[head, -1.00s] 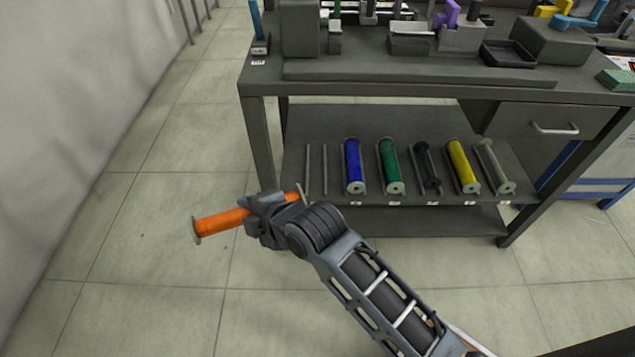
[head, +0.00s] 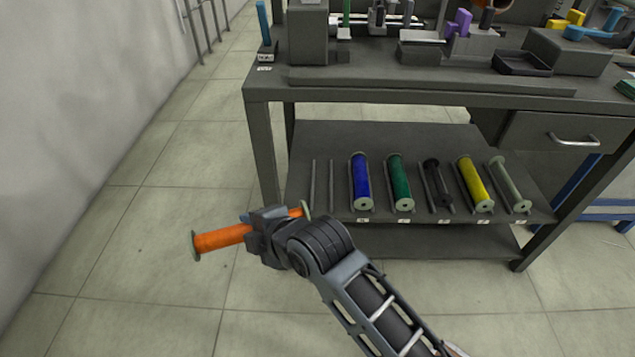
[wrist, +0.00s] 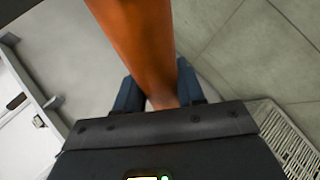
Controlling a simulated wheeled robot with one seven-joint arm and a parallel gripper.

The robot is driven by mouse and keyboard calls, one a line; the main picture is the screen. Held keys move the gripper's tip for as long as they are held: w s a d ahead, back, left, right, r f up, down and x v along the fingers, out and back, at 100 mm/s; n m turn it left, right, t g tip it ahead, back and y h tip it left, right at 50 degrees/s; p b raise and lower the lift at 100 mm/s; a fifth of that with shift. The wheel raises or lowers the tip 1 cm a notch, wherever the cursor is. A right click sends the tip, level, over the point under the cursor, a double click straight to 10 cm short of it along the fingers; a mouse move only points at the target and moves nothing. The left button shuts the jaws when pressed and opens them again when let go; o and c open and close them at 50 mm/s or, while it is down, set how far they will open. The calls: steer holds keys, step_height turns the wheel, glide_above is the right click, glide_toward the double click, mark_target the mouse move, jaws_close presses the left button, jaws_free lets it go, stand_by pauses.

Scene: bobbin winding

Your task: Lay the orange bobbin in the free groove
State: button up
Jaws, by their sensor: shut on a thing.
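My gripper (head: 268,230) is shut around the middle of the orange bobbin (head: 218,240), which has pale end discs. The bobbin is held in the air, left of and in front of the shelf, lying near level with its left end slightly lower. In the wrist view the bobbin (wrist: 140,40) runs up between the fingers (wrist: 160,92). The free groove (head: 322,187) is the space between two bare thin rails at the left end of the lower shelf (head: 300,150), left of the blue bobbin. No bobbin lies in it.
A blue bobbin (head: 360,182), a green (head: 400,182), a black slim one (head: 437,184), a yellow (head: 474,184) and a grey (head: 509,184) lie side by side on the shelf. A table leg (head: 262,150) stands left of the shelf. The floor at left is clear.

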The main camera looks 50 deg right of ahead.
stand_by(0.3)
steer(key=shift+r+p, duration=0.65)
steer(key=shift+p, duration=0.4)
steer(key=r+p, duration=0.2)
steer(key=p, duration=0.3)
steer(key=s+r+p, duration=0.1)
steer(key=r+p, duration=0.1)
steer(key=p, duration=0.3)
steer(key=shift+a+r, duration=0.1)
steer(key=shift+r, duration=0.05)
steer(key=s+r+p, duration=0.1)
steer(key=r+p, duration=0.1)
steer(key=p, duration=0.4)
steer(key=shift+s, duration=0.15)
steer(key=shift+f, duration=0.15)
